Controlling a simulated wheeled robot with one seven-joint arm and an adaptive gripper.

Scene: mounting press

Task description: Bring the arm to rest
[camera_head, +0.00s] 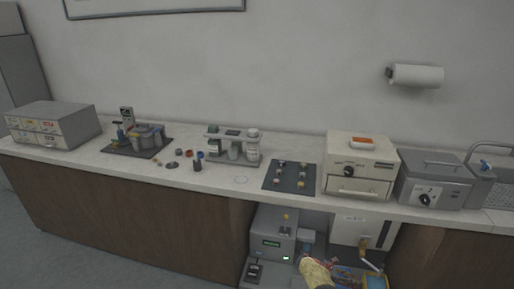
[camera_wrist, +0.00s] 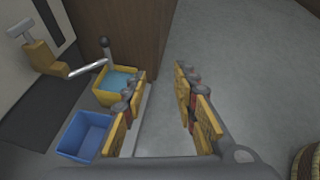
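My gripper (camera_wrist: 160,82) shows in the wrist view with its two yellow-padded fingers apart and bare grey floor between them. Nothing is held between the fingers. The left finger overlaps the view of a blue bin (camera_wrist: 84,135) and stands close to a yellow container with a light blue inside (camera_wrist: 118,82); I cannot tell whether it touches either. In the head view, a yellow part at the bottom centre, in front of the lower bay, seems to be mine; my fingers are not clear there.
The grey press unit (camera_head: 272,240) stands in the bay below the worktop. The counter above holds a cream oven (camera_head: 361,166), a grey bath (camera_head: 432,180) and a dark mat (camera_head: 291,177).

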